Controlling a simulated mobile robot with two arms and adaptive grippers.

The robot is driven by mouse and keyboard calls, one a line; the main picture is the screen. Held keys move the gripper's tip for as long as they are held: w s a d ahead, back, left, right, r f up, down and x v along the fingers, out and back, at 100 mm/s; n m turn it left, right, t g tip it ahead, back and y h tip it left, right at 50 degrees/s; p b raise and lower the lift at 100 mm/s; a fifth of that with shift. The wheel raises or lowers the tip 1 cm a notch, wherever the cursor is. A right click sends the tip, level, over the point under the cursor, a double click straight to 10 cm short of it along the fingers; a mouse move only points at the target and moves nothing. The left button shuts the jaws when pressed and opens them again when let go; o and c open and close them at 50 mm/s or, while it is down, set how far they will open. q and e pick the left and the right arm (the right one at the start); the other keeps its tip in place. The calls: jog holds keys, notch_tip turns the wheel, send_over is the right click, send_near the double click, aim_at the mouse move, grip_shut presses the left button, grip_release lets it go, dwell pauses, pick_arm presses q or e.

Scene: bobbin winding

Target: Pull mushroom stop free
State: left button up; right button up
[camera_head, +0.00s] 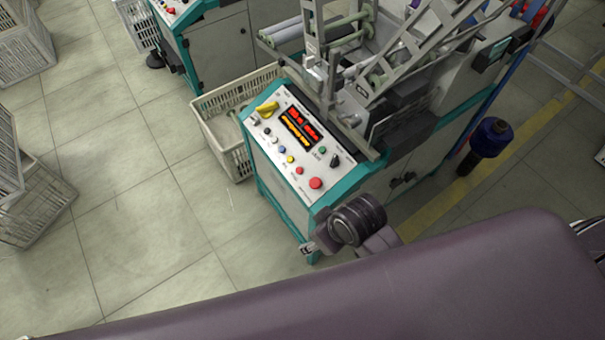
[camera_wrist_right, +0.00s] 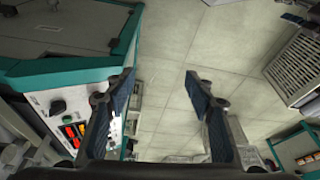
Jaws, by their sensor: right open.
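The mushroom stop (camera_head: 316,183) is a large red round button at the near lower corner of the sloped white control panel (camera_head: 267,147) in the head view. My right gripper (camera_head: 310,247) shows only in small part below the panel's near end, apart from the stop. In the right wrist view my right gripper (camera_wrist_right: 160,78) is open with nothing between its fingers. The panel (camera_wrist_right: 42,98) with its black knob (camera_wrist_right: 57,107) lies to the left there, partly behind the left finger. I cannot make out the stop in that view. My left gripper is not in view.
A pale crate (camera_head: 228,138) stands left of the machine. More crates (camera_head: 40,205) stand at far left. The floor between is clear.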

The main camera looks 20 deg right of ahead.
jog(key=w+a+r+n, duration=0.2)
jog(key=w+a+n, duration=0.1)
jog(key=a+n, duration=0.4)
jog(key=n+g+h, duration=0.1)
jog(key=n+h, duration=0.6)
jog(key=n, duration=0.4)
send_near(314, 183)
jog(key=b+x, duration=0.6)
jog(key=shift+w+d+f+b, duration=0.1)
jog(key=shift+d+b, duration=0.05)
jog(key=shift+b, duration=0.25)
jog(key=shift+d+f, duration=0.2)
jog(key=shift+f, duration=0.1)
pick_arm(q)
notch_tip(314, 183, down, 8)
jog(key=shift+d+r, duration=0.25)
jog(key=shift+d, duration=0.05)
pick_arm(e)
jog(key=shift+x, duration=1.3)
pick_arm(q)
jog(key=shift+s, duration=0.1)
pick_arm(e)
jog(key=shift+c, duration=0.2)
